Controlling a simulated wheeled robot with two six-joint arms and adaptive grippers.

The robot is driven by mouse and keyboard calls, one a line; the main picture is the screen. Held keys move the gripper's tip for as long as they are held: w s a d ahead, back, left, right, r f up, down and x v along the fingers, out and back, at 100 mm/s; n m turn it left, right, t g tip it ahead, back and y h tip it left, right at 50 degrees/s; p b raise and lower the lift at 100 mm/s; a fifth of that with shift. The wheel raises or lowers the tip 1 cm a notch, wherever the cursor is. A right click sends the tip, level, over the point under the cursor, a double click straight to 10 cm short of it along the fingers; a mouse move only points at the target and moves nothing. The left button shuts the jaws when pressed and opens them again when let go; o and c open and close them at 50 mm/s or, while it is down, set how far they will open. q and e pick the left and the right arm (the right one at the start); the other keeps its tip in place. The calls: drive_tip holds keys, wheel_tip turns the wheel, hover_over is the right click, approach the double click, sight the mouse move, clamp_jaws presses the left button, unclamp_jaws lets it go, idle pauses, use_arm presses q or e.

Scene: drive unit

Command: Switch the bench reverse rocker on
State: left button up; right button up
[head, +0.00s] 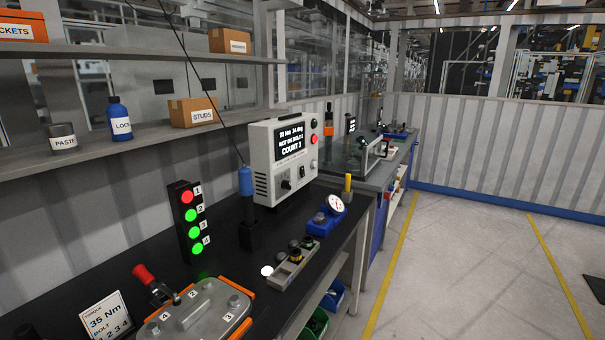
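A light grey controller box (262,178) stands on the black bench top (330,190), left of the picture's middle. Its dark display (291,141) reads something like "NOT OK BOLT 1, COUNT 3". Below the display are a dark knob or switch (286,184) and a small dark control (302,171). They are too small to tell which is the reverse rocker or how it is set. A red button (314,139) sits on the box's right side. Neither of my grippers is in view.
A lamp panel (188,222) shows 1 red and the others green. A blue-topped tool (246,182) hangs on a cable before the controller. A grey housing (200,312), parts tray (292,264) and dial gauge (335,205) occupy the bench.

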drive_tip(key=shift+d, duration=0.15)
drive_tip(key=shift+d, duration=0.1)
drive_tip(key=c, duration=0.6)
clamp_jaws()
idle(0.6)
